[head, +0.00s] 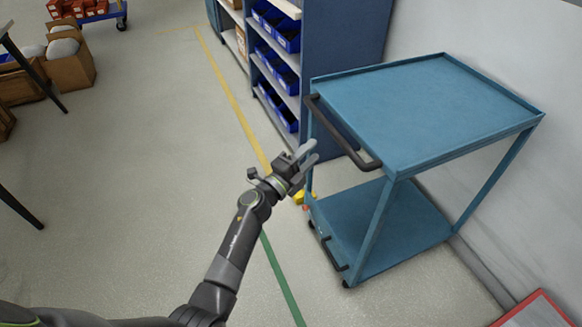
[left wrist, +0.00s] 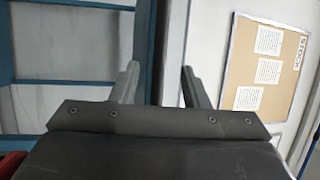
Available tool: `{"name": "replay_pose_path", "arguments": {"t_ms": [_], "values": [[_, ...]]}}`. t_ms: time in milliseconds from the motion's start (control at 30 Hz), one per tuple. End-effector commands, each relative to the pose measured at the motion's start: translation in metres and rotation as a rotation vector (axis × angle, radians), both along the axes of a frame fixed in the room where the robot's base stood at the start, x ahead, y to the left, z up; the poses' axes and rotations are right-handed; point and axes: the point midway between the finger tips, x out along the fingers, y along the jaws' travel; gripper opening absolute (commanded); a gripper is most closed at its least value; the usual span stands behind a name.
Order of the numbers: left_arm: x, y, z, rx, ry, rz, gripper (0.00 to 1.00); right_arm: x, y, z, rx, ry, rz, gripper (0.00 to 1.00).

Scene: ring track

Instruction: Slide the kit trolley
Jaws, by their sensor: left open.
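The kit trolley (head: 430,105) is blue, with a flat empty top, a bare lower shelf (head: 385,225) and thin corner posts. It stands upright at the right of the head view. Its dark bar handle (head: 342,132) runs along the near left side of the top. My left gripper (head: 314,151) is open and empty, just left of the handle and apart from it in the picture. The left wrist view shows its two fingers (left wrist: 160,70) spread, with a blue upright beyond them; I cannot tell what that upright belongs to. My right gripper is out of view.
A blue shelf unit (head: 340,35) with blue bins stands behind the trolley, against the pale wall (head: 480,35). A notice board (left wrist: 268,65) hangs in the wrist view. A red-edged item (head: 535,312) lies at lower right. The floor left of the green line (head: 280,275) is open.

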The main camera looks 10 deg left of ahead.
Motion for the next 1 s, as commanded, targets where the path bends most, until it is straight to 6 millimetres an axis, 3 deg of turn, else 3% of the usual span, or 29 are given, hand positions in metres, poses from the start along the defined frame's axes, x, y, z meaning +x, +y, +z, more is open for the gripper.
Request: {"name": "replay_pose_path", "arguments": {"t_ms": [200,400,1000], "values": [[-0.036,0.023,-0.008,0.001,0.002,0.001,0.41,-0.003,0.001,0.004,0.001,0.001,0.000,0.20],[-0.054,0.034,-0.012,0.001,0.001,0.000,0.41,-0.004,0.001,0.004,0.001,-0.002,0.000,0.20],[-0.057,0.036,-0.013,-0.001,0.002,0.001,0.41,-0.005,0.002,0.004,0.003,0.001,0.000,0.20]]}}
